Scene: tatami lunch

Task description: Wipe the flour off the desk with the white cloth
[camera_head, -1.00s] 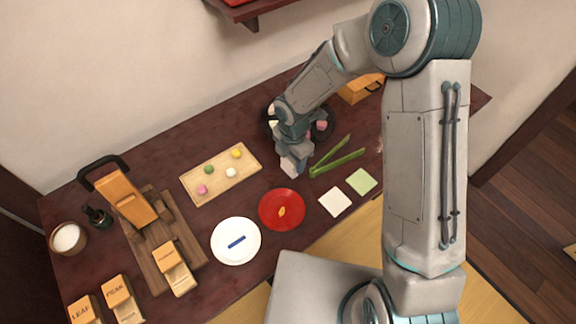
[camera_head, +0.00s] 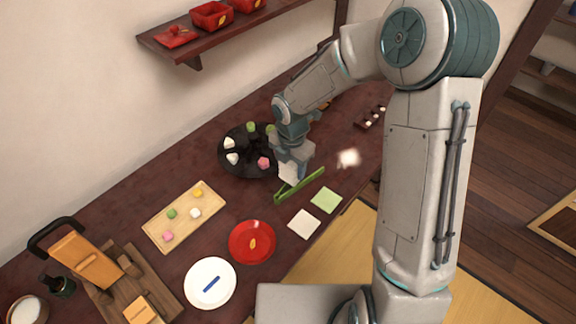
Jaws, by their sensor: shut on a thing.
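My gripper (camera_head: 291,167) is low over the desk (camera_head: 215,178), between the black plate and the green tongs. It is shut on a small pale thing (camera_head: 288,174) that looks like the bunched white cloth; the gripper hides part of it. A white patch of flour (camera_head: 348,158) lies on the desk to the right of my gripper, left of my arm's upright link. A flat white square (camera_head: 304,224) lies near the front edge beside a green square (camera_head: 326,200).
Green tongs (camera_head: 313,179) lie close to my gripper and are partly hidden by it. A black plate (camera_head: 233,171) with sweets is to the left. A red plate (camera_head: 252,242), white plate (camera_head: 211,283) and wooden tray (camera_head: 184,216) stand further left. A small dark tray (camera_head: 370,117) is beyond the flour.

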